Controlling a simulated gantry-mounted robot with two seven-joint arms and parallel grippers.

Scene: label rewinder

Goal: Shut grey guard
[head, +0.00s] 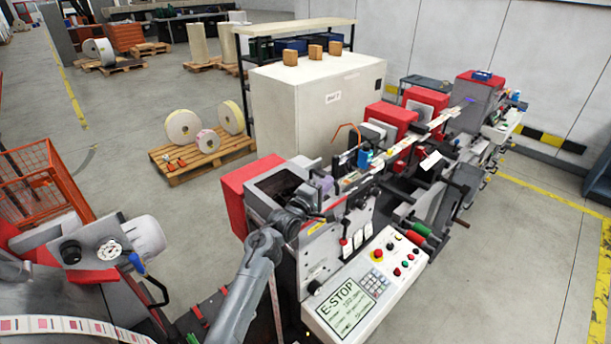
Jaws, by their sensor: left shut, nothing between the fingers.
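The label rewinder's grey housing (262,200) stands left of centre, with a dark opening in its top. I take the grey guard to be part of this grey housing, but its edge and hinge are hard to make out. The opening shows uncovered. My left arm comes up from the bottom, and my left gripper (318,217) is at the front of the housing, just right of and below the opening. Its fingers are shut with nothing seen between them. They are small against the machine, so I cannot tell whether they touch it. My right gripper is not in view.
A control panel (401,252) with buttons and an E-STOP screen (347,308) is below the gripper. A red cover (238,192) is left of the housing. A pallet (205,160) with rolls and a white cabinet (300,107) stand behind. Floor at right is clear.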

